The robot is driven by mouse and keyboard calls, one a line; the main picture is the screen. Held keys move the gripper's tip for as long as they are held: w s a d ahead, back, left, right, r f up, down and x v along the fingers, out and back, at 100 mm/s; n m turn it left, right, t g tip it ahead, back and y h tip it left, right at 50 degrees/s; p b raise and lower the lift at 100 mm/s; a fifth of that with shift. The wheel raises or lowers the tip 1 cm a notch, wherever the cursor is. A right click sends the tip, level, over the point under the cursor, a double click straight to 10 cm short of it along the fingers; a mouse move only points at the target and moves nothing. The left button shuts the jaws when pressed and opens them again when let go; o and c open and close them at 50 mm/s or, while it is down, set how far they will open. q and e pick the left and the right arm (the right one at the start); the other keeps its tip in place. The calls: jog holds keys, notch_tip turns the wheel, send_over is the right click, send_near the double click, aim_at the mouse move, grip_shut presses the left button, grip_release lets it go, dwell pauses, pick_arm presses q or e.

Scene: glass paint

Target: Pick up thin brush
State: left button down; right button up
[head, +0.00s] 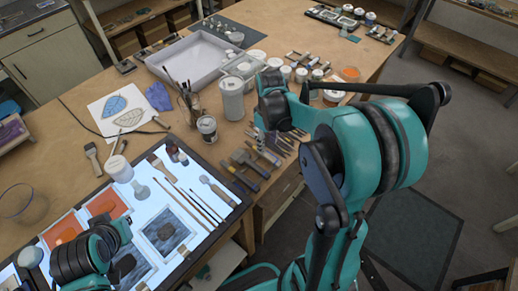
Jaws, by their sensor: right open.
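Several long thin brushes lie side by side on the lit panel (150,196) in the head view. One thin brush (195,201) lies slantwise, left of a wider spatula-like tool (216,192); which one is the thin brush named by the task, I cannot tell for sure. My right gripper (272,134) is open above the table's right part, near the jars and hand tools, up and to the right of the brushes. My arm partly hides it. My left arm shows at the lower left over the panel; its gripper fingers do not show.
Upright brushes stand in a holder (188,103) near a white jar (232,100). A white tray (195,58) lies behind. Orange glass sheets (106,202) and grey textured sheets (166,232) lie on the panel.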

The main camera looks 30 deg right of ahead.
aim_at(267, 155)
notch_tip(267, 155, down, 7)
jog(key=shift+d+r+b, duration=0.1)
jog(key=shift+b, duration=0.75)
jog(key=shift+c, duration=0.4)
grip_shut()
